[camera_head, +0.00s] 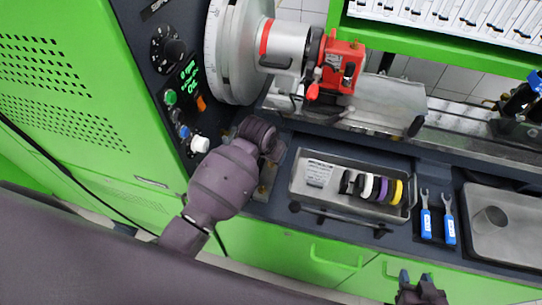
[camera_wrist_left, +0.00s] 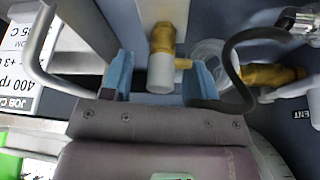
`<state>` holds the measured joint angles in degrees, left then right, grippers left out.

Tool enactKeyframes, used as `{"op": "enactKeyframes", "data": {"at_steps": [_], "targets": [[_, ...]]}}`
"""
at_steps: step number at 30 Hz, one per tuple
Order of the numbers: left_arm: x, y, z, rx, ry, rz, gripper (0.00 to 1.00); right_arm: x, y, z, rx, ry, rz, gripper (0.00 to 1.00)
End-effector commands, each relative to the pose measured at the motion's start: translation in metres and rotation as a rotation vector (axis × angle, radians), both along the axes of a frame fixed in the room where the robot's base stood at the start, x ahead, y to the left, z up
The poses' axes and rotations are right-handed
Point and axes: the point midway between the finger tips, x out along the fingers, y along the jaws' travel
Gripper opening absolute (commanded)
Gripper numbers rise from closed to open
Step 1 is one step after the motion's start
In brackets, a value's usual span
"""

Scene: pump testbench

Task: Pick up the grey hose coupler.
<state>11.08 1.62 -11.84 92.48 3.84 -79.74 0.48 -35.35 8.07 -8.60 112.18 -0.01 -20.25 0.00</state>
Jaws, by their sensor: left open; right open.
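In the left wrist view a grey cylindrical end piece (camera_wrist_left: 161,74), which looks like the grey hose coupler, sits on a brass fitting (camera_wrist_left: 162,38). My left gripper (camera_wrist_left: 161,82) is open, with one blue-padded finger on each side of this piece and gaps visible. In the head view my left arm hides its own fingers and the coupler. My right gripper (camera_head: 415,279) is at the bottom edge of the head view, open and empty.
A dark hose (camera_wrist_left: 232,70) curves right of the left fingers, near a second brass fitting (camera_wrist_left: 270,76). A metal tray (camera_head: 297,190) holds several coloured rings. Two blue-handled wrenches (camera_head: 437,224) lie beside it. A right-hand tray (camera_head: 515,242) holds a grey cup-like piece (camera_head: 489,219).

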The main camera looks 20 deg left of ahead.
Motion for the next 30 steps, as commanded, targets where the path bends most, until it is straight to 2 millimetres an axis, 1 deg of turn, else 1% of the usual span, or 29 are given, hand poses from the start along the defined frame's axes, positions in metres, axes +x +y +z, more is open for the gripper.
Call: {"op": "enactKeyframes", "data": {"at_steps": [3,6,13,14,24,25,30], "targets": [[0.005,-0.001,-0.01,0.0,0.001,0.0,0.55,-0.001,0.0,0.0,0.0,0.002,0.0,0.43],[0.006,-0.002,-0.014,0.0,0.0,0.0,0.55,-0.001,0.0,0.0,0.0,0.003,0.0,0.43],[0.007,-0.002,-0.015,0.0,-0.001,0.0,0.55,-0.001,0.0,-0.001,0.0,0.005,0.0,0.43],[0.007,-0.002,-0.015,0.0,-0.001,0.0,0.53,-0.001,0.0,-0.001,0.0,0.005,0.0,0.43],[0.006,-0.002,-0.015,0.0,-0.001,0.0,0.01,-0.001,0.0,-0.001,0.0,0.005,0.0,0.43],[0.007,-0.002,-0.015,0.0,-0.001,0.0,0.0,-0.001,0.0,-0.001,0.0,0.005,0.0,0.43],[0.007,-0.002,-0.015,0.0,-0.001,0.0,0.0,-0.002,0.0,-0.001,0.0,0.005,0.0,0.43]]}}
